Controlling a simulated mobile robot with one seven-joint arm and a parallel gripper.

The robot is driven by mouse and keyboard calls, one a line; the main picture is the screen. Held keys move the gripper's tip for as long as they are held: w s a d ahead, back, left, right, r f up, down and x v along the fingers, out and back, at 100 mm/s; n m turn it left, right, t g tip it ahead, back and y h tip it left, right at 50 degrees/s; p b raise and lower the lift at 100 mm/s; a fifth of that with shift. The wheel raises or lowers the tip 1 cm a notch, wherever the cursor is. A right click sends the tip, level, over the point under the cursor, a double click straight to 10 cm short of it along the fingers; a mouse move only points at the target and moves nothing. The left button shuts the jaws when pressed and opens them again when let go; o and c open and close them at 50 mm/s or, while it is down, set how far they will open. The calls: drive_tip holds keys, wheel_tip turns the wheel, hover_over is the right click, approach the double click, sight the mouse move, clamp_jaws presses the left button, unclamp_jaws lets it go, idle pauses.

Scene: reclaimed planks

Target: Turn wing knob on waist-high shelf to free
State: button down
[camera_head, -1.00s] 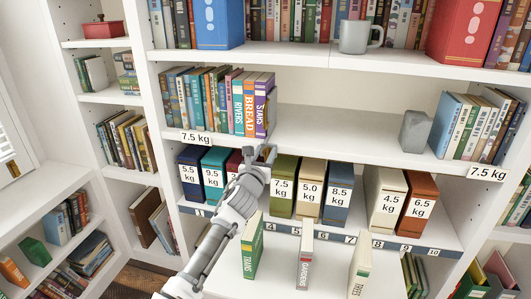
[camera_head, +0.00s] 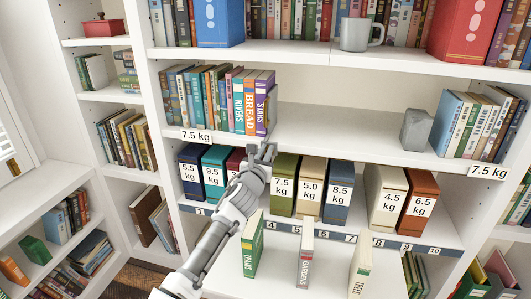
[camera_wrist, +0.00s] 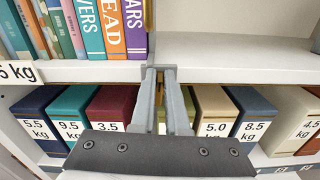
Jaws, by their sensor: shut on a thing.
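The waist-high shelf (camera_head: 330,142) crosses the middle of the bookcase in the head view, and its white front edge shows in the wrist view (camera_wrist: 240,74). My gripper (camera_head: 262,150) is at that front edge, just below the purple STARS book. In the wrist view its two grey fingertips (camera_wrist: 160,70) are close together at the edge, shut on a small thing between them. This thing is at the place of the wing knob, but the fingers hide nearly all of it, so its angle cannot be told.
Books (camera_head: 220,98) stand above left of my gripper. A grey block (camera_head: 415,130) and more books are at the shelf's right. Labelled weight boxes (camera_head: 310,190) line the shelf below. The shelf's middle is bare.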

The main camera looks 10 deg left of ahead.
drive_tip(key=m+b, duration=0.3)
drive_tip(key=m, duration=0.1)
drive_tip(key=d+f+m+b, duration=0.1)
drive_tip(key=m+b, duration=0.2)
drive_tip(key=m, duration=0.1)
drive_tip(key=m+b, duration=0.4)
drive_tip(key=m, duration=0.1)
drive_tip(key=shift+d+f, duration=0.3)
drive_tip(key=shift+d, duration=0.1)
drive_tip(key=shift+f+m+b, duration=0.15)
drive_tip(key=shift+m+b, duration=1.35)
drive_tip(key=shift+m, duration=0.4)
drive_tip(key=c, duration=0.9)
unclamp_jaws()
drive_tip(key=shift+s, duration=0.1)
